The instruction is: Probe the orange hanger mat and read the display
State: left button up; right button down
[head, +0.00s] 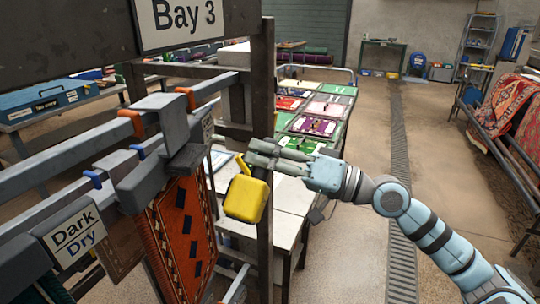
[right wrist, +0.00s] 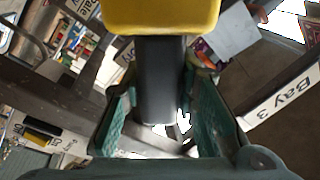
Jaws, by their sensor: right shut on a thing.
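The orange mat (head: 182,232), with a dark patterned strip and border, hangs from a rail at the lower left of the head view. My right gripper (head: 258,158) is shut on the yellow meter (head: 246,198), to the right of the mat. The meter's yellow body hangs below the fingers, and no display shows on the side in view. In the right wrist view the black handle (right wrist: 157,80) is between my green fingers, with the yellow body (right wrist: 160,14) at the top. I cannot tell contact between meter and mat. My left gripper is not in view.
Grey rails with orange and blue clips run along the left, with a "Dark Dry" sign (head: 73,235). A dark post (head: 264,90) stands behind the meter, under the "Bay 3" sign (head: 180,18). A table with coloured mats (head: 318,108) is beyond. The right floor is open.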

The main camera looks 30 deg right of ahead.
pick_arm(q)
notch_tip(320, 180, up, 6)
jog(key=p, duration=0.4)
jog(key=shift+p, duration=0.35)
pick_arm(e)
jog(key=a+f+x, duration=0.1)
jog(key=x, duration=0.6)
jog(key=shift+s, duration=0.2)
jog(key=shift+a, duration=0.1)
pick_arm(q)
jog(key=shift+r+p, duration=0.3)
pick_arm(e)
jog(key=shift+s+a+x, duration=0.1)
jog(key=shift+a+x, duration=0.05)
jog(key=shift+x, duration=0.95)
jog(key=shift+s+a+x, duration=0.15)
jog(key=shift+x, duration=0.95)
jog(key=shift+d+f, duration=0.1)
jog(key=shift+f, duration=0.15)
